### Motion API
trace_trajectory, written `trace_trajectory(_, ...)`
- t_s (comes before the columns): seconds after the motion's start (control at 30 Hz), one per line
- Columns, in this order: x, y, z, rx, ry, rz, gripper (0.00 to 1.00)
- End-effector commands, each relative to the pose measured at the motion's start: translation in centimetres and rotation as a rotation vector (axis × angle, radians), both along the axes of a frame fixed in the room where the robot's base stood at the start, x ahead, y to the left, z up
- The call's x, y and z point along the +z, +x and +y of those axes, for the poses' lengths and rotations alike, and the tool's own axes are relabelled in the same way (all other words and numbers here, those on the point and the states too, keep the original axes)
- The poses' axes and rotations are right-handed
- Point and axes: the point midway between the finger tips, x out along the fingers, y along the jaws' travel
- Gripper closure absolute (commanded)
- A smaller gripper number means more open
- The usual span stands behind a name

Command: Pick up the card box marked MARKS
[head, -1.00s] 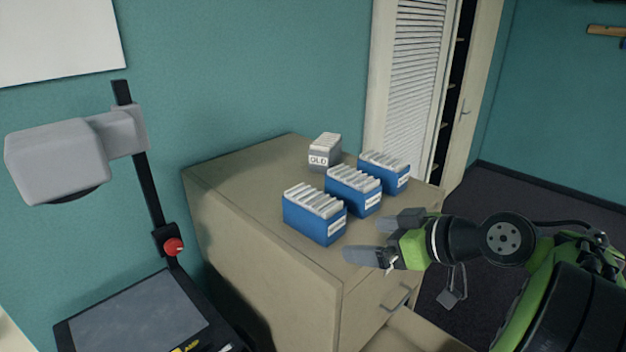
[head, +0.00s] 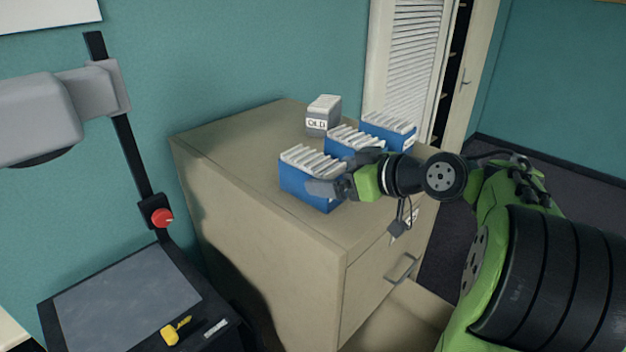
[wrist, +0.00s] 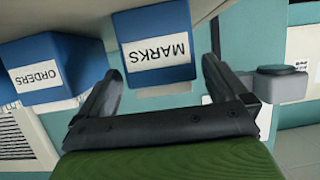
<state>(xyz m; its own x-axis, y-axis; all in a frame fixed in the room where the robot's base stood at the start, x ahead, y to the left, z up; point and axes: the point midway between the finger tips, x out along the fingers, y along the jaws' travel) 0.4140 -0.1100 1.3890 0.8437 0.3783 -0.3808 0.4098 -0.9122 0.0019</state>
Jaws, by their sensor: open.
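The MARKS card box is a blue box of white cards. In the wrist view, which is upside down, its labelled end (wrist: 153,22) faces me between my fingers. In the head view it appears to be the nearest, leftmost blue box (head: 292,181), its label hidden by my gripper. My gripper (head: 342,172) is open at the box's labelled end, one finger towards each side. The wrist view shows both fingers (wrist: 161,68) spread and empty; whether they touch the box I cannot tell.
The ORDERS box (wrist: 35,72) stands close beside it, the middle blue box (head: 342,143) in the head view. A third blue box (head: 385,128) and a grey OLD box (head: 317,124) stand behind on the cabinet (head: 225,145). An overhead projector (head: 125,300) stands at left.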

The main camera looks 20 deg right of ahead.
Motion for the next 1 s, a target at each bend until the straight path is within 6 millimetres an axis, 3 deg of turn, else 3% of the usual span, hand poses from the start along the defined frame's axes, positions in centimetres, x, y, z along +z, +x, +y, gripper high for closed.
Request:
trace_trajectory(0.2,-1.1,3.3,1.9,0.006,0.004,0.003,0.00)
trace_trajectory(0.47,-1.5,3.8,2.0,0.001,0.000,0.001,0.00)
trace_trajectory(0.9,-1.5,3.8,2.0,0.002,0.000,0.001,0.66)
trace_trajectory(1.0,-1.4,3.8,2.1,0.002,0.000,0.000,0.67)
